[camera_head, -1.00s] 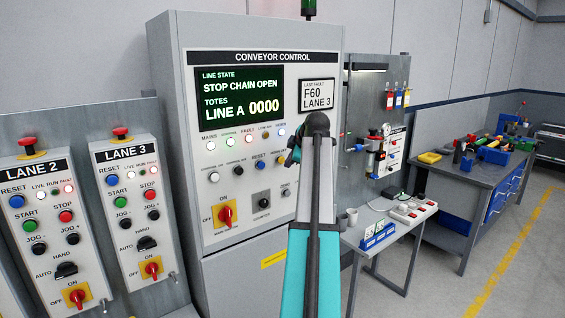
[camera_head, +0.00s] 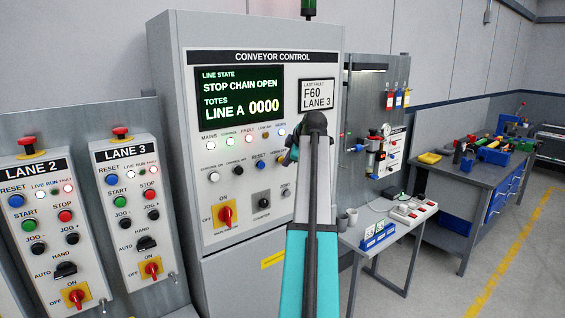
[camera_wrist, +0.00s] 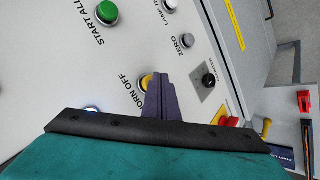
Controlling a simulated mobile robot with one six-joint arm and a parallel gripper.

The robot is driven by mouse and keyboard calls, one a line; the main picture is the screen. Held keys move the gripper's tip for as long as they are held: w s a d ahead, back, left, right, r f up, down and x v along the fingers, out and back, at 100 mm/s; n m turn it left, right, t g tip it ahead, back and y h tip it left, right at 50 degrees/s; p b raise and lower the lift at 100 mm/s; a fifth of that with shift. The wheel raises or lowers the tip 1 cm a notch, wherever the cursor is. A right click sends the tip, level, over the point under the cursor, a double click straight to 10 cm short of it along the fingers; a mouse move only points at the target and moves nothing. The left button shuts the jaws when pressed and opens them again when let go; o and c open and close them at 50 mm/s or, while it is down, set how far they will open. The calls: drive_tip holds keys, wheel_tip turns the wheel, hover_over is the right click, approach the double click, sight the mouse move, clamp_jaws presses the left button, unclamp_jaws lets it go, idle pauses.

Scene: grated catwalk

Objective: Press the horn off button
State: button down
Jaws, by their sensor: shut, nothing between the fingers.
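The horn off button is a yellow round button on the grey conveyor control panel. In the wrist view the yellow button (camera_wrist: 147,82) sits beside the label "HORN OFF", whose first letter is cut off by my gripper. My gripper (camera_wrist: 168,78) is shut and empty, its dark fingers just right of the button and overlapping its edge in the picture. I cannot tell whether they touch it. In the head view the yellow button (camera_head: 280,160) shows just left of my gripper (camera_head: 291,157), which is small and partly hidden by my arm.
The wrist view shows a green start all button (camera_wrist: 107,12), a grey zero button (camera_wrist: 187,40) and a black counter knob (camera_wrist: 208,80) nearby. A blue reset button (camera_head: 260,163) is left of the yellow one. A small table (camera_head: 385,232) stands right of the cabinet.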

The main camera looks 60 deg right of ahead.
drive_tip(key=shift+w+d, duration=0.2)
drive_tip(key=shift+w, duration=0.5)
idle(1.1)
drive_tip(key=shift+s, duration=0.1)
idle(0.3)
drive_tip(key=shift+s+a, duration=0.2)
drive_tip(key=shift+s, duration=0.35)
drive_tip(key=shift+s+a, duration=0.15)
drive_tip(key=shift+s, duration=0.35)
drive_tip(key=shift+s, duration=0.15)
drive_tip(key=shift+s+a, duration=0.25)
drive_tip(key=shift+s, duration=0.5)
drive_tip(key=shift+s+a, duration=0.3)
drive_tip(key=shift+s, duration=0.45)
drive_tip(key=shift+s+a, duration=0.25)
drive_tip(key=shift+s, duration=0.5)
